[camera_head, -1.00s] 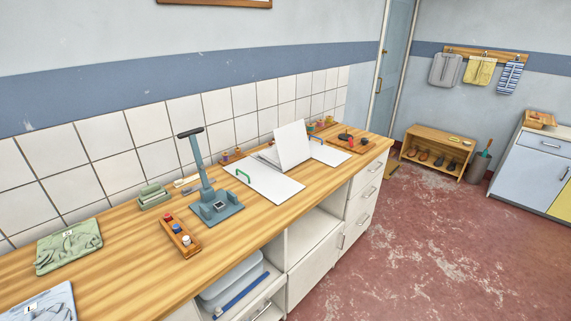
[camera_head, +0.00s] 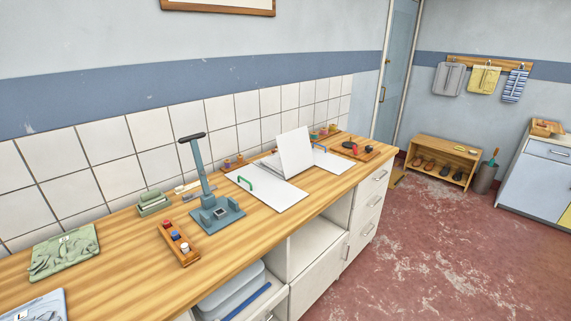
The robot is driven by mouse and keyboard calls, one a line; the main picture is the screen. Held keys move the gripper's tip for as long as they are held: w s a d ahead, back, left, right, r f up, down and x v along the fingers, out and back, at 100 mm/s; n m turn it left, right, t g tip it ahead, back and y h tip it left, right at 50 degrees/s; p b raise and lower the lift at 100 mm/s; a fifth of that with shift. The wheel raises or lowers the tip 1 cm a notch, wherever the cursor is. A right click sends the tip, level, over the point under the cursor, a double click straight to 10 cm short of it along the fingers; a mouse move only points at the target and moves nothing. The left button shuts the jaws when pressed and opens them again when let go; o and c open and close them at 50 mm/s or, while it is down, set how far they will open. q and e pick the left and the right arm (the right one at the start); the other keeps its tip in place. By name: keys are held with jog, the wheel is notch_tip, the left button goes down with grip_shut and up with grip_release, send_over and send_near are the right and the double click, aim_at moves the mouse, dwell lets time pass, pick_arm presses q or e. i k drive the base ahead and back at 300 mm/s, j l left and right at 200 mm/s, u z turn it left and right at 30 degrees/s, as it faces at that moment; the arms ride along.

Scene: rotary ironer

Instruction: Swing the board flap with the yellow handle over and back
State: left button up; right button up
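A white folding board lies on the wooden worktop. Its near flap (camera_head: 277,190) lies flat and carries a green handle (camera_head: 247,182). A middle flap (camera_head: 296,152) stands raised and tilted. The far flap (camera_head: 333,163) lies flat and carries a blue handle (camera_head: 319,147). I see no yellow handle; the raised flap may hide part of the board behind it. Neither of my grippers is in view.
A blue-grey press with an upright lever (camera_head: 218,214) stands left of the board. A wooden block with coloured knobs (camera_head: 178,243) lies before it. Folded green cloth (camera_head: 63,251) lies at left. The red floor (camera_head: 405,260) in front of the counter is clear.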

aim_at(294, 148)
jog(key=u, duration=0.35)
jog(key=i+l+u, duration=0.1)
jog(key=u, duration=0.25)
jog(key=l+u, duration=0.15)
jog(key=u, duration=0.15)
jog(key=i+l+u, duration=0.2)
jog(key=l+u, duration=0.25)
jog(key=l, duration=0.75)
jog(key=l+u, duration=0.5)
jog(key=l, duration=0.65)
